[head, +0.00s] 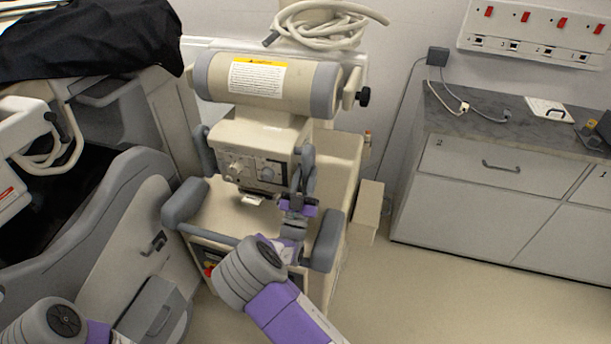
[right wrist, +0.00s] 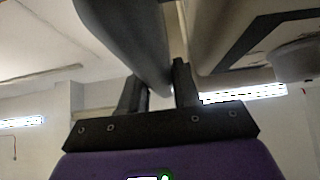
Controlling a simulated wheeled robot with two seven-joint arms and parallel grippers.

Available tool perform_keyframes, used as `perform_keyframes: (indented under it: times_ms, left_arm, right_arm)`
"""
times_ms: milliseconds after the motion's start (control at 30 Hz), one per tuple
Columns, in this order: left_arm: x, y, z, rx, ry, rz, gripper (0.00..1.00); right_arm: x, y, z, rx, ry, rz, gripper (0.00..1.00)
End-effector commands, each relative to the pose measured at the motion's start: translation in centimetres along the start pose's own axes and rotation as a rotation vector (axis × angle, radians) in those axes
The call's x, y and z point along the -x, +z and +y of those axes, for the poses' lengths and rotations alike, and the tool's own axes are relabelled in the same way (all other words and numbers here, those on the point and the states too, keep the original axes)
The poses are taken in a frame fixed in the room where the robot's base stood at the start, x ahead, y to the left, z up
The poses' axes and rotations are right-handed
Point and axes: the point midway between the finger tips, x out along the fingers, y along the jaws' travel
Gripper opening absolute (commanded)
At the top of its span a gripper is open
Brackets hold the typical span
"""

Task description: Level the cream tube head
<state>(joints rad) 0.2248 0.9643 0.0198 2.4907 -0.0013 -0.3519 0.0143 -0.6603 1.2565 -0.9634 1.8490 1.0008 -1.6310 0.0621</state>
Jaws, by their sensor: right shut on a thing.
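The cream tube head (head: 288,98) is a thick cylinder with grey end bands and a yellow-topped warning label. It lies across the top of a cream cart unit, and in the head view its right end sits a little lower than its left. A black knob (head: 363,96) sticks out at its right end. My right gripper (head: 300,188) is below the right side of the tube head, shut on a grey handle (head: 308,157) beside the control box. In the right wrist view the handle (right wrist: 130,40) runs down between the fingers. My left gripper is out of view.
The control box (head: 240,165) with dials is under the tube head. Grey bumpers (head: 326,240) flank the cart's front. A large covered cart (head: 110,205) stands close on the left. A counter with drawers (head: 490,160) is at right; the floor before it is clear.

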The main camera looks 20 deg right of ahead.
Motion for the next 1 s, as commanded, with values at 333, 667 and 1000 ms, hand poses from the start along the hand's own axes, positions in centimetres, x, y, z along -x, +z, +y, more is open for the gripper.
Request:
perform_keyframes:
  times_ms: [333, 667, 1000]
  left_arm:
    - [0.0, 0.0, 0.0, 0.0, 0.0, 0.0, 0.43]
    - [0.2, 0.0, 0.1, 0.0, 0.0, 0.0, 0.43]
    - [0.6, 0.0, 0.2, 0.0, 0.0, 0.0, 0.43]
  right_arm:
    - [0.2, 0.3, 0.0, 0.003, -0.001, -0.009, 0.52]
    - [2.4, 0.1, 0.0, 0.003, -0.003, -0.008, 0.52]
    - [7.3, 0.2, 0.0, 0.004, -0.001, -0.01, 0.52]
